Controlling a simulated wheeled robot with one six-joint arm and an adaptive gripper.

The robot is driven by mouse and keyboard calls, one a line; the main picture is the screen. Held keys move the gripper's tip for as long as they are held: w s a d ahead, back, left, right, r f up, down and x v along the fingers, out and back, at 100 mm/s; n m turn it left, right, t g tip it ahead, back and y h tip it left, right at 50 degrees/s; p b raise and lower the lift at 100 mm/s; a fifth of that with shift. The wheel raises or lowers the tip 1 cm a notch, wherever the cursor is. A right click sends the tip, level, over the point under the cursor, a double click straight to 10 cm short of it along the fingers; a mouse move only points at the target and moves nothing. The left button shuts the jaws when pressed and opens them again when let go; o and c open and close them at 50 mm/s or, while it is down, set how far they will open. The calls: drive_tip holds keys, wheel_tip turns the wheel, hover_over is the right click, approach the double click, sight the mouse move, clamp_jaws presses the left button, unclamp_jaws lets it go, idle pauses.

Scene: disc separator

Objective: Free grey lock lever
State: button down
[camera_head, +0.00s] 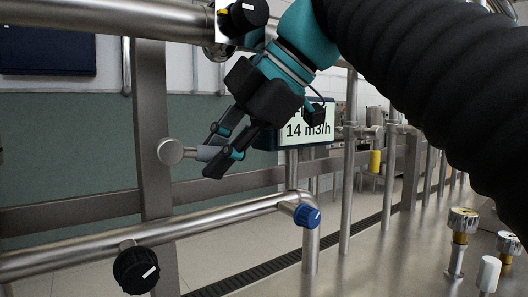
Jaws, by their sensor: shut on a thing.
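The grey lock lever (207,153) is in the head view, left of centre. It is a short grey grip that points right from a round metal hub (171,151) in front of an upright steel post. My gripper (217,155) comes down from the upper right, and its dark fingers are shut around the grey grip. The fingers hide the right end of the lever. The hub end shows clear of the fingers.
A blue knob (307,216) and a black knob (136,270) sit on the lower pipe. Another black knob (248,14) is above my gripper. A display (308,129) reading 14 m3/h is behind it. A yellow handle (375,161) and several knobs (462,222) are to the right.

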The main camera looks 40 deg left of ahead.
drive_tip(key=c, duration=1)
unclamp_jaws()
drive_tip(key=shift+s+a+r, duration=0.1)
drive_tip(key=shift+s+a, duration=0.05)
drive_tip(key=shift+s, duration=0.15)
drive_tip(key=shift+c, duration=0.2)
drive_tip(key=shift+w, duration=0.15)
drive_tip(key=shift+w+d+r, duration=0.15)
drive_tip(key=shift+d+r, duration=0.3)
drive_tip(key=w+d, duration=0.3)
drive_tip(key=d, duration=0.8)
drive_tip(key=shift+w+d, duration=0.2)
drive_tip(key=shift+w, duration=0.15)
